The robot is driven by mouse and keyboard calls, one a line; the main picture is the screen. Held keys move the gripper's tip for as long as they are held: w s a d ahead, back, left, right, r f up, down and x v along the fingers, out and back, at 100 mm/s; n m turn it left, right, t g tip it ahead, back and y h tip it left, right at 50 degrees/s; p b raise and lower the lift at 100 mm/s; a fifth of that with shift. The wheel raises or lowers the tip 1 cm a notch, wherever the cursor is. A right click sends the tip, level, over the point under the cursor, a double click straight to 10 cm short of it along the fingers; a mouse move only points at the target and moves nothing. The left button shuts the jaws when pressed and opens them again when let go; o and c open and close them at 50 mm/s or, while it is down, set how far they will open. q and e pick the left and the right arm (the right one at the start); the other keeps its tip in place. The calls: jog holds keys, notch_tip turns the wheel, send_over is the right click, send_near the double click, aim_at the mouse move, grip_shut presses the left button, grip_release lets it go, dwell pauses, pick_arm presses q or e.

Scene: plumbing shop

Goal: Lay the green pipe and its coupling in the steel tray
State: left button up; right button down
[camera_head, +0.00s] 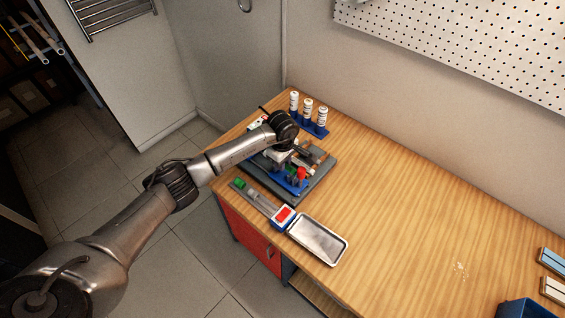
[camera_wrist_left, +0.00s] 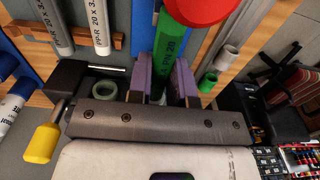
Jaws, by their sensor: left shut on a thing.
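The green pipe (camera_wrist_left: 171,45) stands between the purple-padded fingers of my left gripper (camera_wrist_left: 163,80) in the left wrist view, and the gripper is shut on it. A red round piece (camera_wrist_left: 196,8) covers its far end; I cannot tell whether they are joined. In the head view my left gripper (camera_head: 295,168) is over the blue and grey fixture, mostly hidden by its own wrist, with a red piece (camera_head: 301,173) beside it. A green coupling (camera_wrist_left: 207,82) lies right of the gripper. The steel tray (camera_head: 318,240) looks empty, near the table's front edge.
A blue box with a red top (camera_head: 284,215) stands beside the tray. A grey strip holder (camera_head: 260,203) holds small fittings at the front edge. White bottles (camera_head: 308,109) stand in a blue rack behind the fixture (camera_head: 317,182). The table's right part is largely clear.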

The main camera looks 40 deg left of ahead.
pick_arm(q)
jog(key=shift+r+p, duration=1.5)
jog(key=shift+r, duration=1.3)
